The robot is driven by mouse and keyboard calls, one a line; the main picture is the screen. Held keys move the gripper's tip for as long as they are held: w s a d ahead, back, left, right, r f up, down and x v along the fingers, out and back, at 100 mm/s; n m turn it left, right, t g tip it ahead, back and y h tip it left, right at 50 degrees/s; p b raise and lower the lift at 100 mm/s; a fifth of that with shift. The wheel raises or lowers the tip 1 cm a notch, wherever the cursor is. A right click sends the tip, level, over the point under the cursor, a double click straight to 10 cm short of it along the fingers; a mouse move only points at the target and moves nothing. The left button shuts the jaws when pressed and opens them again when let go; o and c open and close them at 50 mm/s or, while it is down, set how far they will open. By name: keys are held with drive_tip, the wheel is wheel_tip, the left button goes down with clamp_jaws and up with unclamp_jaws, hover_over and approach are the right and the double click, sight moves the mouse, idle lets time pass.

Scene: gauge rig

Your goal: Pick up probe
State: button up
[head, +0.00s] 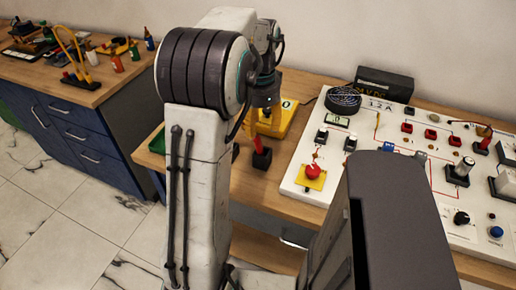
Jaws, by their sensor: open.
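A red-and-black upright piece (262,158), which looks like the probe, stands on the wooden bench top just left of the white panel. Its red upper part rises from a dark lower part. My gripper (266,108) is at the dark end of my arm, above and behind this piece in the picture. It is small and mostly hidden, and its fingertips cannot be made out. It is open, and I see nothing held in it. A yellow meter (280,117) with a display sits directly behind my gripper, partly covered by it.
A white panel (299,182) with switches, sockets and a red button (313,171) fills the bench's right side. A black power supply (384,84) stands behind it. A blue cabinet (75,130) with cluttered top is at left. Tiled floor (75,210) is clear there.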

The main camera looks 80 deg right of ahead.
sight(259, 138)
drive_tip(key=shift+f, duration=0.3)
drive_tip(key=shift+f+p, duration=0.4)
drive_tip(key=shift+f, duration=0.2)
drive_tip(key=shift+w+a+f+p, duration=0.1)
drive_tip(key=shift+a+f+p, duration=0.05)
drive_tip(key=shift+f+p, duration=0.45)
drive_tip(key=shift+w+a+f+p, duration=0.1)
drive_tip(key=shift+f+p, duration=0.4)
drive_tip(key=shift+f, duration=0.05)
drive_tip(key=shift+f+p, duration=0.8)
drive_tip(key=shift+f, duration=0.8)
drive_tip(key=shift+o, duration=0.3)
clamp_jaws()
